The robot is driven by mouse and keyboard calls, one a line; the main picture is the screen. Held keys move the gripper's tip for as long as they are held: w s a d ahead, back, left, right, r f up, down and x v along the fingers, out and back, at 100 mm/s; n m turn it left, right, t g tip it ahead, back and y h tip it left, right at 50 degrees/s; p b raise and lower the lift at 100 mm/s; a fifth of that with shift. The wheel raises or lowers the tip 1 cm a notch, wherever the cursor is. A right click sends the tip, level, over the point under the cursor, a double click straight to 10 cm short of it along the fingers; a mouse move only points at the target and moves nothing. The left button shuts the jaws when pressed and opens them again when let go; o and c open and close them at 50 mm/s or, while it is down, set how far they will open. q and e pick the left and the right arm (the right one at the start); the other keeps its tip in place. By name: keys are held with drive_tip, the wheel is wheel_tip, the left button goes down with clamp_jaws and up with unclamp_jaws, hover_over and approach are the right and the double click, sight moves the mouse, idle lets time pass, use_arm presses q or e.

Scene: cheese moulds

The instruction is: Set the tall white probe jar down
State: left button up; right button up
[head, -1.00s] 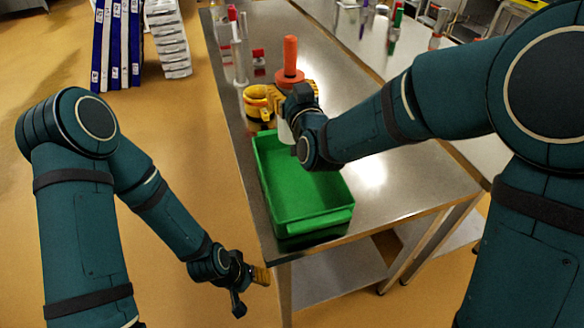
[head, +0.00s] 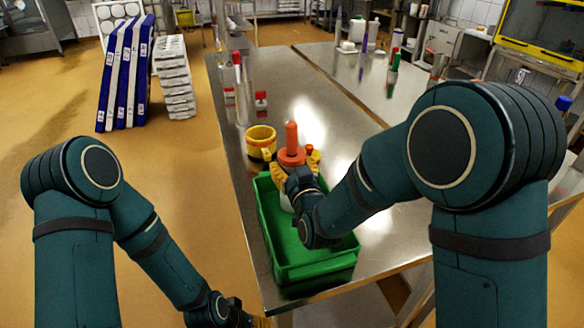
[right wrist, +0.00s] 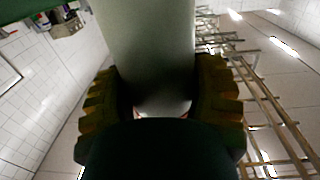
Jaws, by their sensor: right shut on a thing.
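The tall white probe jar has an orange top with an upright orange handle (head: 291,140). My right gripper (head: 292,174) is shut around it and hides much of its pale body. In the head view the jar stands upright at the far end of the green tray (head: 316,270); whether its base touches anything is hidden. In the right wrist view the jar's pale cylinder (right wrist: 150,45) sits between the ridged finger pads of the right gripper (right wrist: 162,100). My left gripper (head: 245,319) is low at the bottom edge, partly cut off, beside the table.
A yellow mug (head: 262,145) with a black band stands just beyond the tray, left of the jar. Clear cylinders (head: 242,95) and red-capped bottles (head: 261,101) stand farther back.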

drive_tip(key=shift+r, duration=0.1)
drive_tip(key=o, duration=1.3)
drive_tip(key=v, duration=0.7)
drive_tip(key=shift+s, duration=0.3)
drive_tip(key=shift+d, duration=0.1)
